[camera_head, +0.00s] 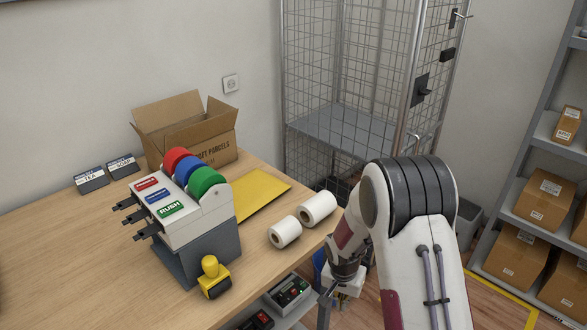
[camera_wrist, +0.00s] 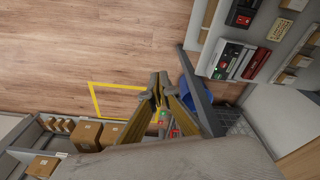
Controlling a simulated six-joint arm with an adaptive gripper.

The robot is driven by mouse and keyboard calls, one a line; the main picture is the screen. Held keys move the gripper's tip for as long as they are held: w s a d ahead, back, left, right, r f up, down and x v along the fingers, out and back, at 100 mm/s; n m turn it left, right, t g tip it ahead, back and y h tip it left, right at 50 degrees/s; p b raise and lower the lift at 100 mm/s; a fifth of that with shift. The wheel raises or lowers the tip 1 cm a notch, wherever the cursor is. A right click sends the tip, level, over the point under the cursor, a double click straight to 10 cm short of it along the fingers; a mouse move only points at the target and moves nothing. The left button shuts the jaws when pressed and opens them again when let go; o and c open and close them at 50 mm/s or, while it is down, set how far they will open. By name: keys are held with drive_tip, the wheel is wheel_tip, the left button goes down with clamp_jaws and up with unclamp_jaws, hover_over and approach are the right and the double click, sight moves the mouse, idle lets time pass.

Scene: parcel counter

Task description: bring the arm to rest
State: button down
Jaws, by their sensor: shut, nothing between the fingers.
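My arm (camera_head: 418,240) stands at the right of the counter in the head view, bent, with its wrist low beside the counter's right edge. My gripper shows in the wrist view (camera_wrist: 158,92), its fingers together and nothing held between them. It hangs clear of the counter top, over the floor side. In the head view its fingertips are hard to make out behind the arm and the counter edge.
The counter (camera_head: 60,250) bears a label dispenser (camera_head: 190,235), a yellow stamp (camera_head: 213,278), paper rolls (camera_head: 317,208), a yellow envelope (camera_head: 262,195) and an open box (camera_head: 190,130). A mesh cage (camera_head: 350,80) stands behind; a parcel shelf (camera_head: 545,125) stands right.

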drive_tip(key=s+d+r+n+t, duration=0.2)
drive_tip(key=s+r, duration=1.2)
drive_tip(key=r, duration=0.3)
drive_tip(key=s+d+r+n+t+y, duration=0.1)
drive_tip(key=s+d+r+n+t, duration=0.1)
drive_tip(key=s+r, duration=1.3)
drive_tip(key=shift+s+r+n, duration=0.2)
drive_tip(key=shift+r+n, duration=0.3)
drive_tip(key=shift+r, duration=1.2)
idle(0.9)
